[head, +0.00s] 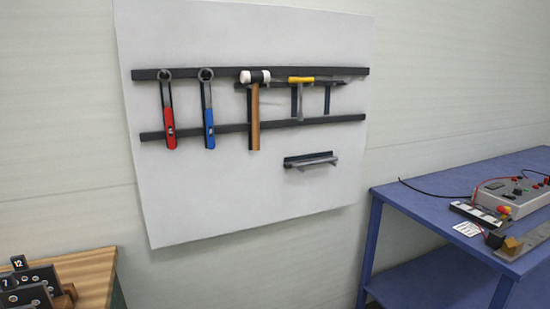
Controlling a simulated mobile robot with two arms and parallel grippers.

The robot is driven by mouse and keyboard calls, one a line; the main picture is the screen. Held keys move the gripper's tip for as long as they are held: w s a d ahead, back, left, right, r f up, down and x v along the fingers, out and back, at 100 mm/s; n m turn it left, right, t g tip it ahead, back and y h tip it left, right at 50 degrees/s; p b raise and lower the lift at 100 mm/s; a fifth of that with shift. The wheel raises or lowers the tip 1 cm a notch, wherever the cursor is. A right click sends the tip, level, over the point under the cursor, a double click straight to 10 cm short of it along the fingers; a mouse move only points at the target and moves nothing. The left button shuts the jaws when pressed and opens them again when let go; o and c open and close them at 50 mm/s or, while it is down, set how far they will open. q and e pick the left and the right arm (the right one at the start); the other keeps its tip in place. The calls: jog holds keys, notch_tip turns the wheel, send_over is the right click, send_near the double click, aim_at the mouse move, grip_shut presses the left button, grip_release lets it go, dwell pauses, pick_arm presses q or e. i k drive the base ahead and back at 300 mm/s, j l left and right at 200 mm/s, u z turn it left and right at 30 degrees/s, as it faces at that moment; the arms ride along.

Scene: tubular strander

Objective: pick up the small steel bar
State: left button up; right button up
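A short grey bar-like piece (315,163) shows at a small dark holder (295,160) low on the white wall board. It may be the small steel bar, but at this size I cannot tell the bar from a ledge of the holder. A flat grey metal strip (535,237) also lies at the front right of the blue table, partly cut off by the picture edge. Neither of my grippers is in view.
The white board (200,205) carries red and blue wrenches (169,125), a mallet (255,110) and a yellow-topped hammer (300,90) on dark rails. A blue table (420,195) with a grey instrument box (510,195) stands right. A wooden bench (90,270) holds dark numbered blocks, lower left.

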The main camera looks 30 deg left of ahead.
aim_at(314, 163)
jog(key=i+j+u, duration=0.1)
jog(key=i+u, duration=0.3)
jog(key=i+l+u, duration=0.1)
jog(key=i+u, duration=0.25)
jog(key=i, duration=0.3)
jog(key=i+l, duration=0.2)
jog(key=l, duration=0.15)
jog(key=i+l, duration=0.35)
jog(key=l, duration=0.3)
